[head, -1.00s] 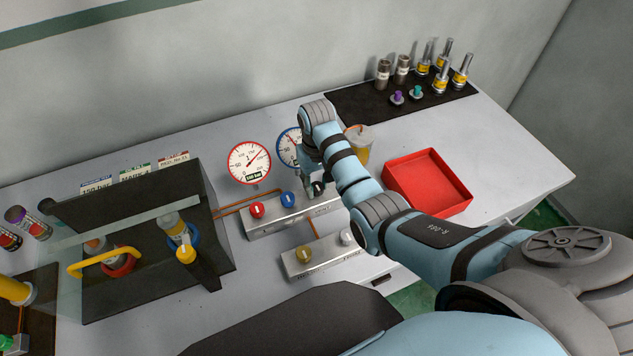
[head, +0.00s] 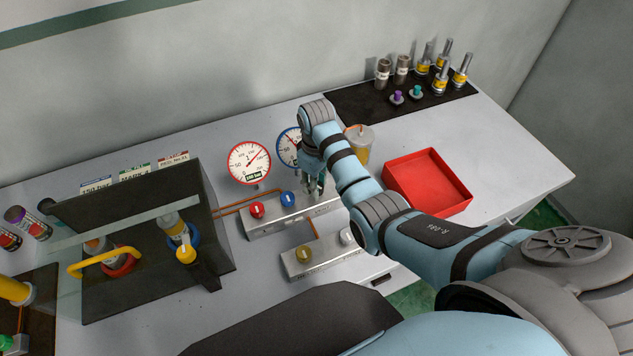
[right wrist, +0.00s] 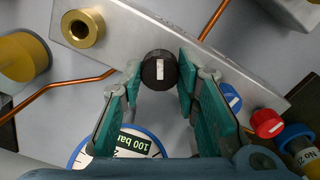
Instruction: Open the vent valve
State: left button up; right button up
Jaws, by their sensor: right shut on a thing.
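A manifold block with a red knob (head: 257,210), a blue knob (head: 288,199) and a black knob stands below two gauges. In the right wrist view the black knob (right wrist: 160,70), with a white mark, sits between the green pads of my right gripper (right wrist: 160,82), which is shut on it. I cannot read which knob is the vent valve. In the head view my right gripper (head: 317,186) is at the block's right end, and the knob is hidden there. The red-rimmed gauge (head: 249,163) and the blue-rimmed gauge (head: 289,147) stand behind, the blue one partly covered by my gripper.
A red tray (head: 430,184) and an orange container (head: 360,146) are to the right. A dark rack (head: 140,245) stands left. A black mat (head: 455,92) holds several fittings at the back.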

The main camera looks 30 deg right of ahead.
jog(key=n, duration=0.5)
jog(key=shift+r+n, duration=0.1)
jog(key=shift+n, duration=0.2)
jog(key=n, duration=0.5)
jog(key=shift+w, duration=0.1)
jog(key=shift+n, duration=0.3)
jog(key=o, duration=0.9)
jog(key=shift+r, duration=0.1)
jog(key=shift+o, duration=1.3)
